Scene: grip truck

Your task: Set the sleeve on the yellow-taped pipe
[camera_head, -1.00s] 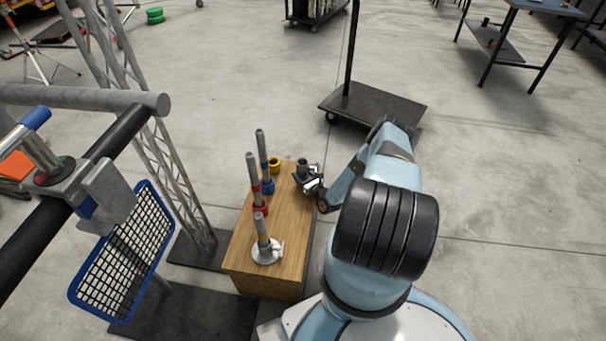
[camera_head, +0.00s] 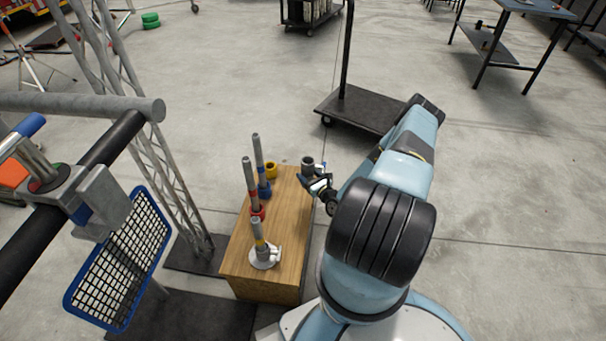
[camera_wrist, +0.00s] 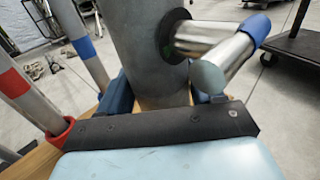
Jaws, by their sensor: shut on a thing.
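The sleeve (camera_head: 307,162) is a dark grey cylinder. In the wrist view the sleeve (camera_wrist: 147,50) stands upright between my fingers, with a silver side handle capped in blue pointing right. My gripper (camera_head: 312,176) is shut on it over the far right edge of the wooden bench. Whether the sleeve touches the bench is unclear. The yellow-taped pipe (camera_head: 257,231) is short and grey, upright in a white flanged base (camera_head: 263,258) at the bench's near end. It stands apart from my gripper, nearer and to the left. My gripper (camera_wrist: 155,97) hides the sleeve's lower end.
A red-taped pipe (camera_head: 250,180) and a blue-taped pipe (camera_head: 258,155) stand taller on the bench (camera_head: 285,225), left of my gripper. A truss (camera_head: 160,130) and blue-framed mesh (camera_head: 120,260) are left. A black cart (camera_head: 365,110) stands behind.

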